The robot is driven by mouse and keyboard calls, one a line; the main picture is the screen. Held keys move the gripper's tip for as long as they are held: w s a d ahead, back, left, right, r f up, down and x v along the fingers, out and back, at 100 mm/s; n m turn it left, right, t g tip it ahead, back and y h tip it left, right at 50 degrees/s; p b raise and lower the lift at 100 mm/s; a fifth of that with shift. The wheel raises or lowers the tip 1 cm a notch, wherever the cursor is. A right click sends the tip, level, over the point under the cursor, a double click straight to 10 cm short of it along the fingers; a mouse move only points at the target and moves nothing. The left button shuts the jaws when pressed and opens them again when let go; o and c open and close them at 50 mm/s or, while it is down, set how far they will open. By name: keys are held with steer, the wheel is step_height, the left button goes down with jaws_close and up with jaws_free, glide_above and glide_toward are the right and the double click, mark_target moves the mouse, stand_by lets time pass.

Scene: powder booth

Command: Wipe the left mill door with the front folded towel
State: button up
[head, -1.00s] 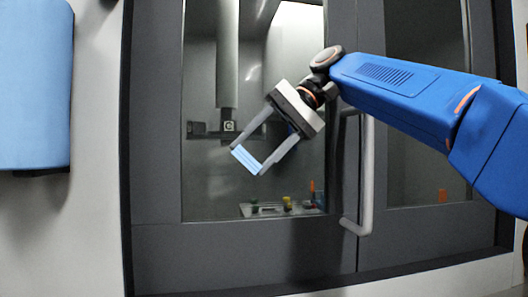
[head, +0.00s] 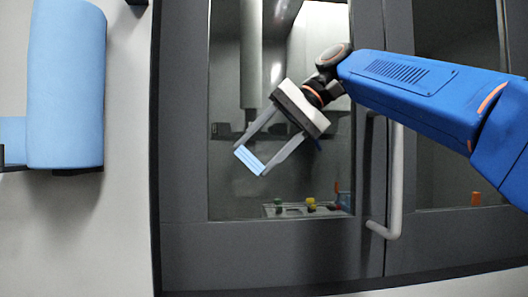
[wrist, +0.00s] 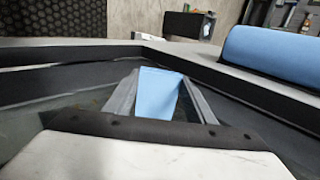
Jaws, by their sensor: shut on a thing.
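The left mill door (head: 185,180) has a dark grey frame around a glass window, and the mill's inside shows through the glass. My gripper (head: 252,160) is in front of the lower middle of this window. It is shut on the folded towel (head: 247,162), a small light blue pad between the fingertips. In the wrist view the towel (wrist: 158,95) sits between the two fingers, close to the door. I cannot tell whether the towel touches the glass.
A vertical white handle (head: 395,185) stands out to the right of the left door. A large blue roll (head: 66,85) hangs on the wall at left, and also shows in the wrist view (wrist: 270,58). Small coloured items (head: 310,204) lie behind the glass.

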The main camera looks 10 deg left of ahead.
steer(key=shift+s+a, duration=0.25)
steer(key=shift+a, duration=0.85)
steer(key=shift+s+a, duration=0.25)
steer(key=shift+a, duration=0.9)
steer(key=shift+s+a, duration=0.25)
steer(key=shift+a, duration=0.85)
steer(key=shift+s, duration=0.1)
steer(key=shift+s+d, duration=0.2)
steer(key=shift+s, duration=0.75)
steer(key=shift+s+d, duration=0.25)
steer(key=shift+s, duration=0.75)
steer(key=shift+s+d, duration=0.2)
steer(key=shift+s, duration=0.75)
steer(key=shift+s, duration=0.1)
steer(key=s, duration=0.2)
steer(key=shift+s+d, duration=0.35)
